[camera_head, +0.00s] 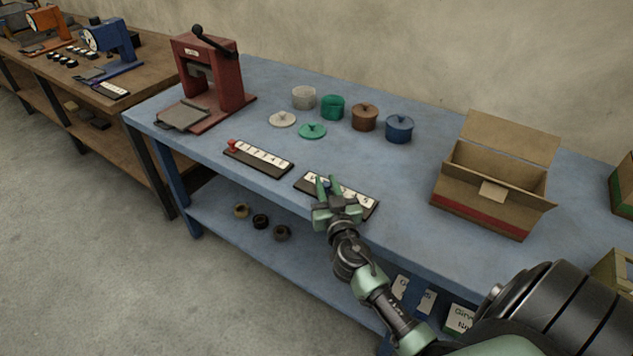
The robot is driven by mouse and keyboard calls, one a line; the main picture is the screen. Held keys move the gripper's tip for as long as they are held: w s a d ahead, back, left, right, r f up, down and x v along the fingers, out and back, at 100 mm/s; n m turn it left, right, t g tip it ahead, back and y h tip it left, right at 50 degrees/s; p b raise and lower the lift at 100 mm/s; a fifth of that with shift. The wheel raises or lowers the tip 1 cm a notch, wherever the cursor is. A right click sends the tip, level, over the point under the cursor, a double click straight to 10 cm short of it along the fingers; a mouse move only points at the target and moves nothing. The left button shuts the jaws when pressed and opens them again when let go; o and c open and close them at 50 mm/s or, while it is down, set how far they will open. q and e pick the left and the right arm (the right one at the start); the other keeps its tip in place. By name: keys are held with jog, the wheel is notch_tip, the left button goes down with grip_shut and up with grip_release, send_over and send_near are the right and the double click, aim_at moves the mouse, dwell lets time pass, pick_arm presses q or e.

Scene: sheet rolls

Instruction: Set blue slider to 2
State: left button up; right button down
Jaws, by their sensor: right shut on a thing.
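A dark slider board (370,208) with a white number strip lies at the front edge of the blue table. My right gripper (328,185) is over its left half, with its pale green fingers shut on the small blue slider (327,184). The slider is mostly hidden between the fingers, and so are the numbers beside it, so I cannot read its setting. A 5 shows near the strip's right end. My left gripper is out of view.
A second board with a red slider (232,146) lies to the left. Behind are a red press (222,75), several round pots and lids, including a blue pot (399,130). An open cardboard box (480,205) stands right. The blue table (420,170) is clear between board and box.

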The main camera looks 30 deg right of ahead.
aim_at(327, 189)
jog(key=c, duration=1.2)
grip_release()
jog(key=b+v, duration=0.2)
jog(key=v, duration=0.5)
jog(key=shift+f, duration=0.1)
jog(key=shift+s+a, duration=0.15)
jog(key=shift+s, duration=0.35)
